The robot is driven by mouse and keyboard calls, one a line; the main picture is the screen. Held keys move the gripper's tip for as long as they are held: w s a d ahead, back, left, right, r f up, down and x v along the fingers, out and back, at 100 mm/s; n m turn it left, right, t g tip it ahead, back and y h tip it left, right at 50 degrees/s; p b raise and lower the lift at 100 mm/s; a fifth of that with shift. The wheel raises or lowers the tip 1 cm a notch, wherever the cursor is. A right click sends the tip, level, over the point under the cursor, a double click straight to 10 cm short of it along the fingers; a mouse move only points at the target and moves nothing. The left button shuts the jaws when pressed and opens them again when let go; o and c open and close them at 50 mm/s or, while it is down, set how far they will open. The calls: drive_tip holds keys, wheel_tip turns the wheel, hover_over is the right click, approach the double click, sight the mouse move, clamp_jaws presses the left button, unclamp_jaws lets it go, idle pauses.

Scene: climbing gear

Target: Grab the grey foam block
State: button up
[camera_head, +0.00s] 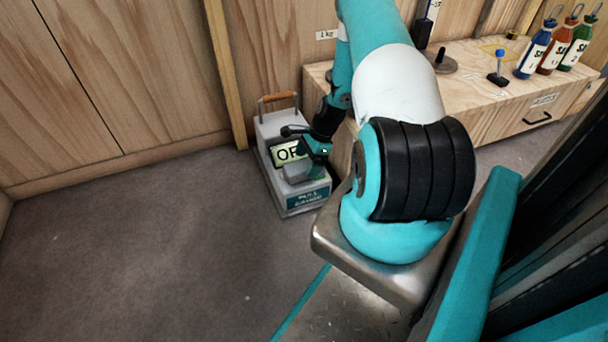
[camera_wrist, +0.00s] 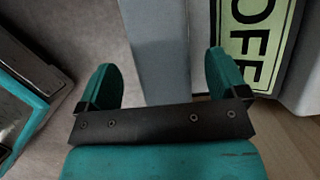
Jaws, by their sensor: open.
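The grey foam block (camera_head: 299,172) appears to rest on the pull gauge box (camera_head: 279,130), in front of its OFF display. In the wrist view the grey block (camera_wrist: 158,45) runs up between my two teal fingers and out of the top of the picture. My gripper (camera_head: 313,157) is low at the box, right by the block. In the wrist view my gripper (camera_wrist: 160,65) is open, with one finger on each side of the block. A gap shows on each side, so it is not clamped. Whether a fingertip touches the block cannot be told.
The box has an orange-brown handle (camera_head: 278,97) at its back and stands on the grey floor. A wooden cabinet (camera_head: 530,112) to the right carries several bottles (camera_head: 533,54) and a dark round weight (camera_head: 440,64). The floor (camera_head: 140,240) at left is clear.

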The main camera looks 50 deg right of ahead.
sight(305, 165)
drive_tip(key=b+x, duration=0.1)
drive_tip(key=x, duration=0.2)
drive_tip(key=shift+w, duration=0.1)
drive_tip(key=shift+d+r, duration=0.1)
drive_tip(key=shift+c, duration=0.2)
